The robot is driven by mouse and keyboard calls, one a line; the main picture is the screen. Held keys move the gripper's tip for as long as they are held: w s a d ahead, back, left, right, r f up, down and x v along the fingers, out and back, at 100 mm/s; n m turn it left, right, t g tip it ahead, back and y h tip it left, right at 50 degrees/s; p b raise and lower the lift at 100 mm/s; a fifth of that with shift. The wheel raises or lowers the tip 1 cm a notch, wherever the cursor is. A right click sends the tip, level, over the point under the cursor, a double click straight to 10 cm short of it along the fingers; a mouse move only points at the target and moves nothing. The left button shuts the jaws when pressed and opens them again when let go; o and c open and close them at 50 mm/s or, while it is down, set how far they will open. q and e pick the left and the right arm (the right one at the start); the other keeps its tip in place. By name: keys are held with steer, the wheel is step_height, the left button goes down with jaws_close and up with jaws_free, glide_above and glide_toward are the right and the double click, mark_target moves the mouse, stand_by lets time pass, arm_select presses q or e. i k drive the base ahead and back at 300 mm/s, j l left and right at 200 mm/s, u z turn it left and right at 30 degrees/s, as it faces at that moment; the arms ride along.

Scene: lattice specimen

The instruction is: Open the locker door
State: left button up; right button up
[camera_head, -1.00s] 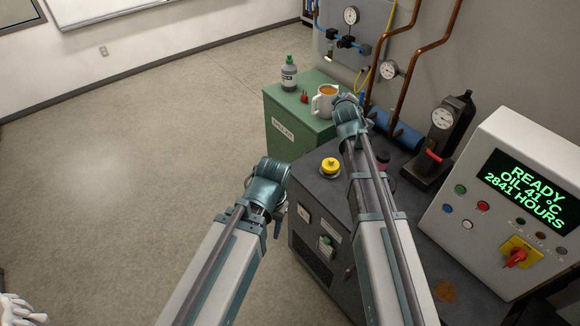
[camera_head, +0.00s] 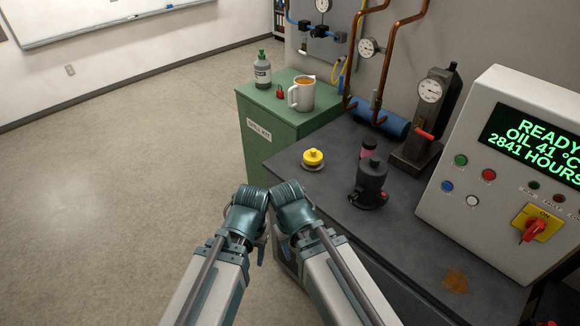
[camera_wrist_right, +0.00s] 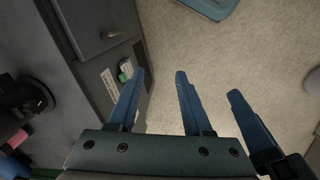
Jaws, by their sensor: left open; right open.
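No door plainly marked as a locker shows. The nearest closed cabinets are a green one labelled SPILL KIT (camera_head: 258,133) and the dark grey bench unit (camera_head: 400,225). The bench's front, with a green button and a label, shows in the right wrist view (camera_wrist_right: 110,82). My left gripper (camera_head: 262,250) points down in front of the bench, mostly hidden by its wrist; a blue finger shows in the right wrist view (camera_wrist_right: 248,118). My right gripper (camera_wrist_right: 160,78) is open and empty over the floor beside the bench front. Its wrist is close beside the left wrist.
A mug (camera_head: 303,93) and grey bottle (camera_head: 262,70) stand on the green cabinet. Floor at left is clear.

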mark_target(263, 135)
steer(key=i+j, duration=0.55)
steer(key=j, duration=0.3)
steer(key=i+j, duration=0.55)
steer(key=j, duration=0.3)
steer(key=i+j+z, duration=0.1)
steer(key=i+j, duration=0.2)
steer(key=j, duration=0.1)
